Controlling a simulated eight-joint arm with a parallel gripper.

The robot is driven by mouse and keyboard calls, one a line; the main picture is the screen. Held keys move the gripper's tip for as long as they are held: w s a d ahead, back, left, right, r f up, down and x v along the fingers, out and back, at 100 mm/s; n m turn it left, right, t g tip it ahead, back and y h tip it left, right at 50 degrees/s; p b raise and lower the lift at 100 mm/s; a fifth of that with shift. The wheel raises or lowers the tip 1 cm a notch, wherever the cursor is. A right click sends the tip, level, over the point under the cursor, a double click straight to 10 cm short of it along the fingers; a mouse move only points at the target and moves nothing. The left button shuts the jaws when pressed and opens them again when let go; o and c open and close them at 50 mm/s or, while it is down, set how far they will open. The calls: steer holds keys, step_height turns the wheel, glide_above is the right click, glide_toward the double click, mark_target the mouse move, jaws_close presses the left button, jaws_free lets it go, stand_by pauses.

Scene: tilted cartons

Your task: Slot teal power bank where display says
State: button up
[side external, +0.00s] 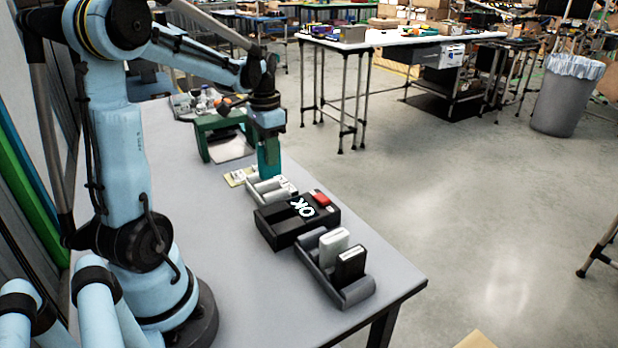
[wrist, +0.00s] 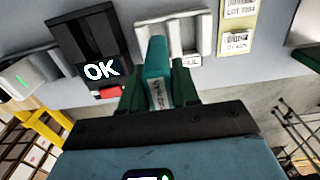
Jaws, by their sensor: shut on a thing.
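My gripper (side external: 268,135) is shut on the teal power bank (side external: 268,163), which points downward. In the wrist view the teal power bank (wrist: 154,58) sits between the two dark green fingers and has a white label on its side. Its lower end is at or just above a pale slotted tray (side external: 270,190), also in the wrist view (wrist: 180,37); I cannot tell whether they touch. A black box (side external: 272,233) stands beside that tray, with a display (side external: 301,207) reading "OK" and a red part (side external: 320,197). The display also shows in the wrist view (wrist: 101,70).
A grey tray (side external: 355,293) near the table's front corner holds a white power bank (side external: 334,245) and a black one (side external: 350,265). Yellow label cards (side external: 240,176) lie behind the pale tray. A green stand (side external: 222,125) is farther back. The table's right edge is close.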

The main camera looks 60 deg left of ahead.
mark_target(270, 175)
steer(key=shift+f, duration=3.25)
steer(key=shift+f, duration=0.25)
steer(key=o, duration=1.1)
steer(key=shift+c, duration=0.2)
steer(key=c, duration=0.3)
steer(key=shift+c, duration=0.2)
steer(key=shift+r, duration=4.05)
steer(key=shift+d, duration=0.1)
